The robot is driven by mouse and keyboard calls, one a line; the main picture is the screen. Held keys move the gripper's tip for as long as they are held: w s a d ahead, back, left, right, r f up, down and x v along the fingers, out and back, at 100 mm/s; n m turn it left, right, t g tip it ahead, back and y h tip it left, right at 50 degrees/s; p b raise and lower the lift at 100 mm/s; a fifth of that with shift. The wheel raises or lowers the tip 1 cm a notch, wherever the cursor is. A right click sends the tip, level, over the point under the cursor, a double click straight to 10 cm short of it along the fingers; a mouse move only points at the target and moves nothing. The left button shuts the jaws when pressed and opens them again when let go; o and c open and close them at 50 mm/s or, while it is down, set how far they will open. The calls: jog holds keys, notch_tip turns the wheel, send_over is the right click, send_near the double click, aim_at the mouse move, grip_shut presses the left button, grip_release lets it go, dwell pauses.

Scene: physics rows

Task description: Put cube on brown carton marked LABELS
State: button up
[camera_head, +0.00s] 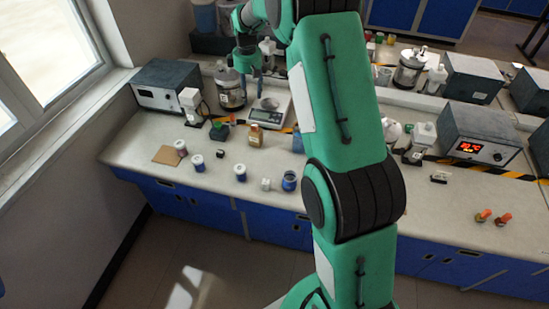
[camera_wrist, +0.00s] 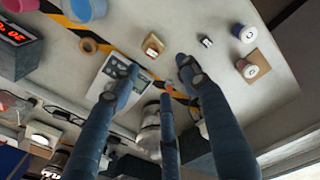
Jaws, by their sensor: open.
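A small dark cube-like block (camera_head: 220,153) lies on the bench among white-lidded jars. It also shows in the wrist view (camera_wrist: 206,41), upper right. A flat brown square piece (camera_head: 166,155) lies at the bench's left end and shows partly behind jars in the wrist view (camera_wrist: 263,61). No LABELS marking is readable, so I cannot confirm it is the carton. My gripper (camera_head: 249,72) is open and empty above the back of the bench, by the scale; its fingers (camera_wrist: 160,80) are spread.
White-lidded jars (camera_head: 198,163) stand near the brown piece. A grey instrument (camera_head: 167,84) stands at the back left.

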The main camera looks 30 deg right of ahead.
jog(key=s+a+r+m+t, duration=0.1)
jog(key=s+a+r, duration=0.3)
jog(key=s+r, duration=0.35)
jog(key=s+a+r+m+t, duration=0.1)
jog(key=s+a+r, duration=0.2)
jog(key=s+r, duration=0.4)
jog(key=s+a+r+m, duration=0.2)
jog(key=s+a+r, duration=0.3)
jog(key=s, duration=0.4)
jog(key=s+a+m+t, duration=0.1)
jog(key=s+a, duration=0.1)
jog(key=s, duration=1.1)
jog(key=s+a+m+t, duration=0.2)
jog(key=s+a, duration=0.1)
jog(key=s, duration=1)
jog(key=shift+f, duration=0.15)
notch_tip(320, 180, down, 2)
jog(key=shift+b, duration=1)
